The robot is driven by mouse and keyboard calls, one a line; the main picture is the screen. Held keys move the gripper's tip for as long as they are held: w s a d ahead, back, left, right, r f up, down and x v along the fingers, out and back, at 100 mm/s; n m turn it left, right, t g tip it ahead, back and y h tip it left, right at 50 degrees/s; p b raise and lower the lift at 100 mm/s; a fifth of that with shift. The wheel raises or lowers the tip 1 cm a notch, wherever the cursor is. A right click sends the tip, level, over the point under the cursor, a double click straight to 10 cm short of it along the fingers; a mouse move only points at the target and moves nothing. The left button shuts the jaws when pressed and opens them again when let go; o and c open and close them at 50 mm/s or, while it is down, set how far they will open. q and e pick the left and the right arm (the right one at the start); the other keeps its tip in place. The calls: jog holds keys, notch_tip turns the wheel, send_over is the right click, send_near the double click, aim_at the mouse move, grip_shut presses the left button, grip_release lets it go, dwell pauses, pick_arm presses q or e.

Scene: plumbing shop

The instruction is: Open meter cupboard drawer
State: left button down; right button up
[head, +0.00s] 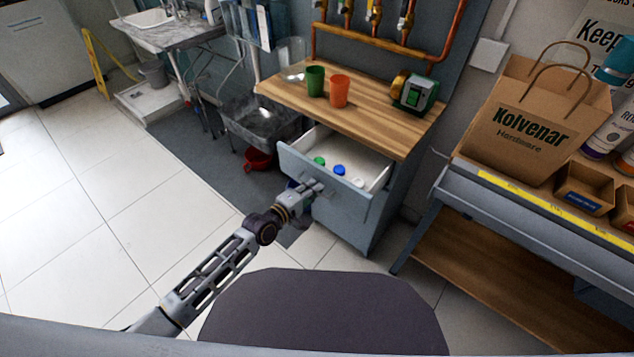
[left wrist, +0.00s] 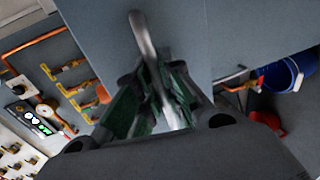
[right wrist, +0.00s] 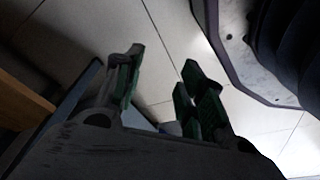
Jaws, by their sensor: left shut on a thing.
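The meter cupboard (head: 345,222) is a grey-blue cabinet with a wooden top. Its drawer (head: 325,187) stands pulled out, and its pale inside shows. Green (head: 319,161), blue (head: 339,170) and white (head: 357,182) small round items lie in it. My left gripper (head: 316,187) is at the drawer front, shut on the handle. In the left wrist view the handle (left wrist: 143,38) is a metal bar running between the green-padded fingers. My right gripper (right wrist: 165,82) is out of the head view; its wrist view shows its fingers apart with nothing between them.
A green cup (head: 315,80), an orange cup (head: 339,91) and a green-grey device (head: 413,94) stand on the cupboard top. A red bucket (head: 257,159) is on the floor to the left. A workbench with a paper bag (head: 535,115) stands at right. The tiled floor at left is clear.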

pick_arm(q)
jog(key=shift+s+a+f+p, duration=0.1)
jog(key=shift+s+a+p, duration=0.25)
jog(key=shift+s+a, duration=0.35)
jog(key=shift+s+a+p, duration=0.35)
jog(key=shift+s+a, duration=0.05)
jog(key=shift+s, duration=0.5)
pick_arm(e)
jog(key=shift+s+d+f, duration=0.3)
jog(key=shift+s+f, duration=0.05)
jog(key=shift+f, duration=0.3)
jog(key=shift+s+d+f, duration=0.35)
jog(key=shift+s+f, duration=0.05)
jog(key=shift+f, duration=0.25)
jog(key=shift+s+d+f, duration=0.3)
jog(key=shift+s+f, duration=0.05)
jog(key=shift+f, duration=0.3)
pick_arm(q)
jog(key=c, duration=1.5)
grip_release()
jog(key=shift+c, duration=0.2)
jog(key=shift+s+a, duration=0.1)
jog(key=shift+a, duration=0.05)
jog(key=v, duration=1.1)
jog(key=shift+s, duration=0.25)
jog(key=shift+a, duration=0.15)
